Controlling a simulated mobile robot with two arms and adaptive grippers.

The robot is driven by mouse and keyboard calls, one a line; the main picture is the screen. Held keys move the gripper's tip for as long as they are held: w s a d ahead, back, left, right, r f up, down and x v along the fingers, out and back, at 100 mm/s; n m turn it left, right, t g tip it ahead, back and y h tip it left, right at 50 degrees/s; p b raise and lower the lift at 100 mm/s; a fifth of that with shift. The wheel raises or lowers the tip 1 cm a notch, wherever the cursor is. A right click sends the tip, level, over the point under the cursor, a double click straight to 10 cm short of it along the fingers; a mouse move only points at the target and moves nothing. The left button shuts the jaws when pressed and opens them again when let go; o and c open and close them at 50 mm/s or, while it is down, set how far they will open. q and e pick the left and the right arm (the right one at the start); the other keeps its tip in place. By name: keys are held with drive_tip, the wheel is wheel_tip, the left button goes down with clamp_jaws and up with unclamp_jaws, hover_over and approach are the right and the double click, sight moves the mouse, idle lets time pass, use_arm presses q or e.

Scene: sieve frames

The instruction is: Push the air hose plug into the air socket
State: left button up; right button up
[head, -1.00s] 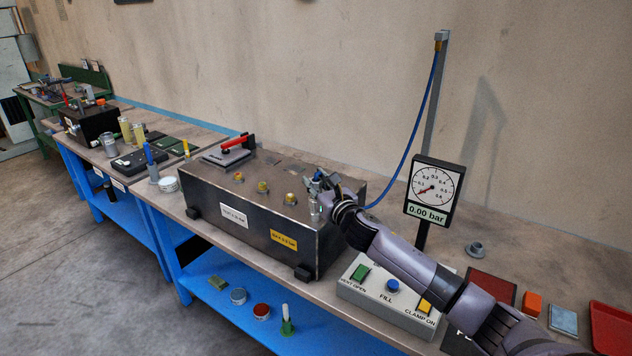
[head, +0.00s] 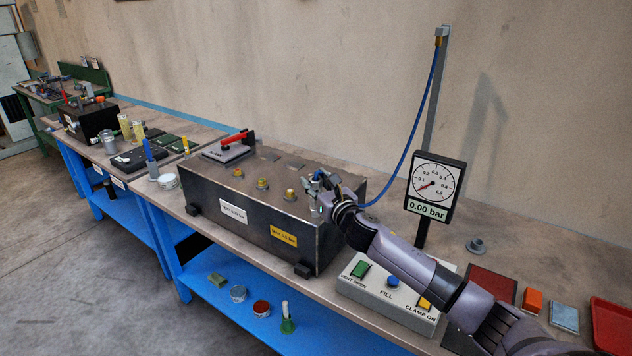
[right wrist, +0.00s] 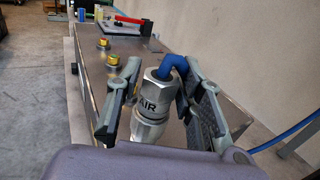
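My right gripper (right wrist: 160,85) is over the near right end of the dark steel box (head: 240,205), also seen in the head view (head: 318,185). Its fingers stand either side of a silver cylindrical fitting marked AIR (right wrist: 152,100), with a narrow gap visible on the left side. They look open around it. The blue air hose (right wrist: 172,64) comes out of the fitting's top, bends right and passes behind the right finger. The plug and socket appear in line, upright; the joint between them is partly hidden, so how deep the plug sits cannot be told. My left gripper is out of view.
Brass fittings (head: 263,184) and a red-handled clamp (head: 232,143) sit left of the gripper. The gauge (head: 434,187) reads 0.00 bar. A control box (head: 385,300) with green, blue and yellow buttons stands in front, beneath my forearm. The hose runs up a post (head: 437,100).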

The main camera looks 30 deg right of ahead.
drive_tip(key=shift+o, duration=1.3)
drive_tip(key=shift+r, duration=0.1)
drive_tip(key=shift+s, duration=0.1)
drive_tip(key=s+a, duration=0.1)
drive_tip(key=s, duration=1)
drive_tip(key=shift+s+a, duration=0.25)
drive_tip(key=shift+s, duration=0.15)
